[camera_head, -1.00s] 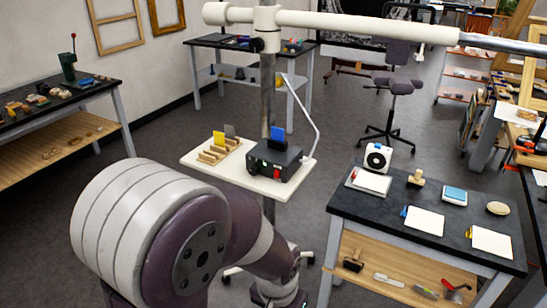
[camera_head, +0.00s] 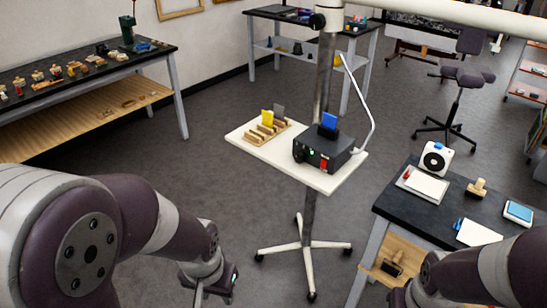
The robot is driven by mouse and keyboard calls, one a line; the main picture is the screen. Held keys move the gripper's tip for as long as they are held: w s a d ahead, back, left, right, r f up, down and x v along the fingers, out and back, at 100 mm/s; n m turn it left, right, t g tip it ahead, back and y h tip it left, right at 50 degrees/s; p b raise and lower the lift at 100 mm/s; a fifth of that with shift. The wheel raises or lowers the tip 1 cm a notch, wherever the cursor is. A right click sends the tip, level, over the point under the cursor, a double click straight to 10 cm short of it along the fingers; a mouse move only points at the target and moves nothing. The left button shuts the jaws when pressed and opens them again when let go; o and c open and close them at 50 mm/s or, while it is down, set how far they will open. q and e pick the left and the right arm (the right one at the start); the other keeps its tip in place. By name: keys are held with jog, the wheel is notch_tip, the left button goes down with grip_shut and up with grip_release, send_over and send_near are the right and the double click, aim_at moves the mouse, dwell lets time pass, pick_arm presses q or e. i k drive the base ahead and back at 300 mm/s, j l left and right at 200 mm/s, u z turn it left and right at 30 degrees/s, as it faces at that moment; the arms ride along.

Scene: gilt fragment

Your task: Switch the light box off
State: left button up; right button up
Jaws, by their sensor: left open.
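A black box (camera_head: 318,152), which looks like the light box, sits on a small white tray (camera_head: 262,152) on a wheeled stand. My left gripper (camera_head: 202,294) is at the bottom edge, below and left of the tray, well apart from the box. It is open, with its fingers only partly shown. My right arm shows at the lower right, with its gripper outside the view.
A wooden rack (camera_head: 265,133) with yellow and grey cards shares the tray. A white cable (camera_head: 371,95) curves beside the box. The stand's post (camera_head: 323,84) rises behind it. A dark worktable (camera_head: 400,205) with pads and a stamp stands right. Open floor lies between the tables.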

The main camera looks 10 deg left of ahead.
aim_at(324, 162)
jog(key=i+j+z, duration=0.4)
jog(key=i+j, duration=0.4)
jog(key=i, duration=0.05)
